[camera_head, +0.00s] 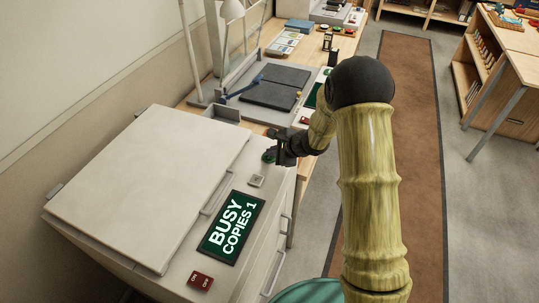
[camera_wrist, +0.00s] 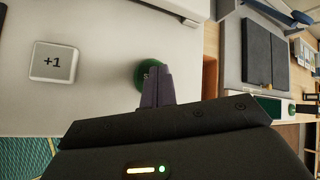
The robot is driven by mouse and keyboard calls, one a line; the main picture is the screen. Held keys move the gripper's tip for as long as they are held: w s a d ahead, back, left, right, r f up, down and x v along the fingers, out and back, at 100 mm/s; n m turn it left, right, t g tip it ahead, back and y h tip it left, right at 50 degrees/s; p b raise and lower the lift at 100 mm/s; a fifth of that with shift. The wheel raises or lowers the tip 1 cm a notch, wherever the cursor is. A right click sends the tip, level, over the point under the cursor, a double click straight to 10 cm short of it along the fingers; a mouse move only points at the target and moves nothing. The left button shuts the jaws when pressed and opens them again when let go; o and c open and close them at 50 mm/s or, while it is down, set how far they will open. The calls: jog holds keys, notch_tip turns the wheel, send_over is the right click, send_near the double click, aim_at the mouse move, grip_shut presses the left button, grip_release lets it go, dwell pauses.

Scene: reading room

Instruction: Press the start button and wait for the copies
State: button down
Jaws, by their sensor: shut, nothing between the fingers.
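The copier (camera_head: 150,180) stands at the left with its pale lid (camera_head: 160,170) down. Its green display (camera_head: 231,228) reads "BUSY COPIES 1". The round green start button (camera_head: 267,159) is at the far end of the control strip. My gripper (camera_head: 276,154) is shut and empty, with its fingertips at the button. In the wrist view, the fingertips (camera_wrist: 155,76) overlap the green button (camera_wrist: 139,72) and hide part of it; I cannot tell whether they touch it. A grey button (camera_head: 256,181), marked "+1" in the wrist view (camera_wrist: 54,62), sits beside it.
A red on/off switch (camera_head: 200,281) is at the copier's near end. A brown carpet runner (camera_head: 415,150) lies clear at the right, beside shelves (camera_head: 480,75).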

aim_at(273, 158)
jog(key=shift+r+p, duration=0.3)
jog(key=shift+r, duration=0.6)
jog(key=shift+r+p, duration=1.4)
jog(key=shift+r, duration=1.1)
jog(key=s+d+r+n+g+h, duration=0.1)
jog(key=s+d+r+n+h, duration=0.1)
jog(key=s+d+n, duration=0.3)
jog(key=s+d+r+n+g+h, duration=0.1)
jog(key=s+d+n, duration=0.5)
jog(key=s, duration=0.6)
jog(key=s+d+r+n+g+h, duration=0.1)
jog(key=s+d+r+n+h, duration=0.3)
jog(key=s, duration=0.5)
jog(key=shift+s+d+r+n, duration=0.25)
jog(key=shift+d+r+n, duration=0.2)
jog(key=shift+d+n, duration=0.4)
dwell(0.7)
